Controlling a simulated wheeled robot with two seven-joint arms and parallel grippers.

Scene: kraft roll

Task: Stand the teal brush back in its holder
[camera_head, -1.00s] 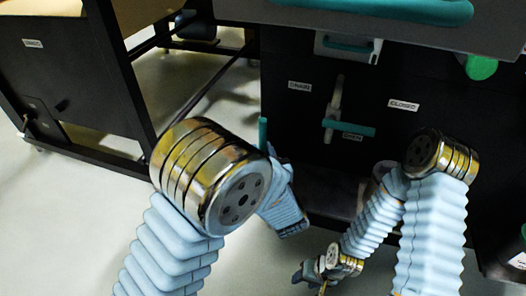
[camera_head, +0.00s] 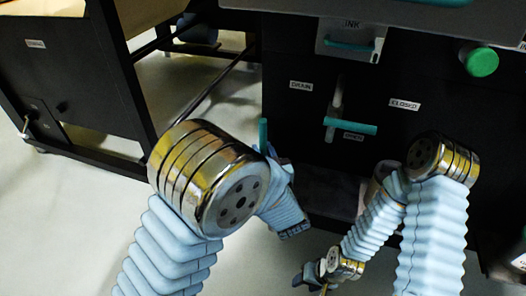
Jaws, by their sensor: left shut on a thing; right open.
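A thin upright teal stick (camera_head: 263,135), likely the brush handle, shows just above and behind my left arm's metal joint. The rest of it is hidden. My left gripper (camera_head: 271,153) is mostly hidden behind that joint; only a dark bluish part shows, right at the stick's lower end, and it is shut on it. My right gripper (camera_head: 308,276) is low in the middle, open and empty, apart from the stick. A rounded brownish thing (camera_head: 377,184) is partly hidden behind my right forearm; I cannot tell whether it is the holder.
A black-framed table (camera_head: 80,85) stands at the left. Pale floor (camera_head: 70,215) is clear at lower left.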

